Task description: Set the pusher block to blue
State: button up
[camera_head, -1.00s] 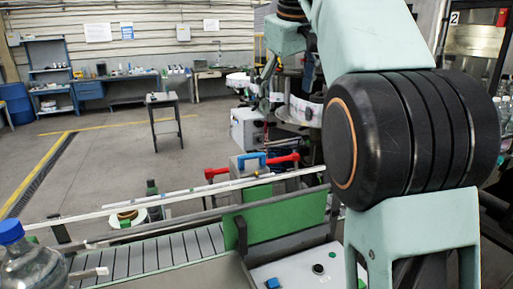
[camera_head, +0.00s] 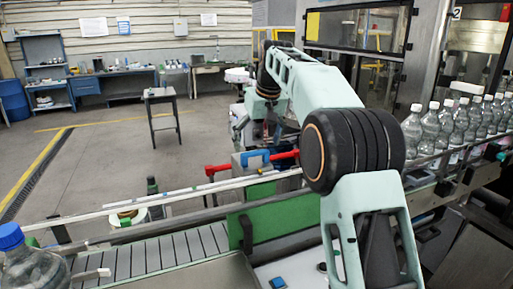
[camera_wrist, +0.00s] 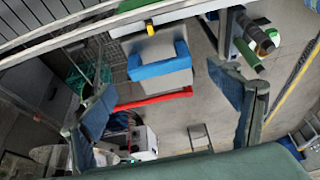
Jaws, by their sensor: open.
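The grey pusher block (camera_wrist: 165,75) shows in the wrist view with a blue handle (camera_wrist: 160,63) on it and a red bar (camera_wrist: 155,98) along one side. In the head view the block (camera_head: 240,167) stands behind the rails, with its blue handle (camera_head: 256,155) on top and the red bar (camera_head: 222,170) reaching out to both sides. My gripper (camera_wrist: 160,77) is open and empty. Its two fingers stand apart, left and right of the block in the wrist picture; their distance from it is hard to tell. The arm hides the gripper's fingers in the head view.
A conveyor (camera_head: 160,251) with a green plate (camera_head: 270,217) lies in front. A bottle with a blue cap (camera_head: 30,262) stands at the left, and several clear bottles (camera_head: 430,128) line the right. A blue button (camera_head: 278,283) is near the front. The floor behind is mostly open.

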jog(key=shift+x, duration=1.1)
jog(key=c, duration=1.7)
jog(key=shift+a, duration=0.1)
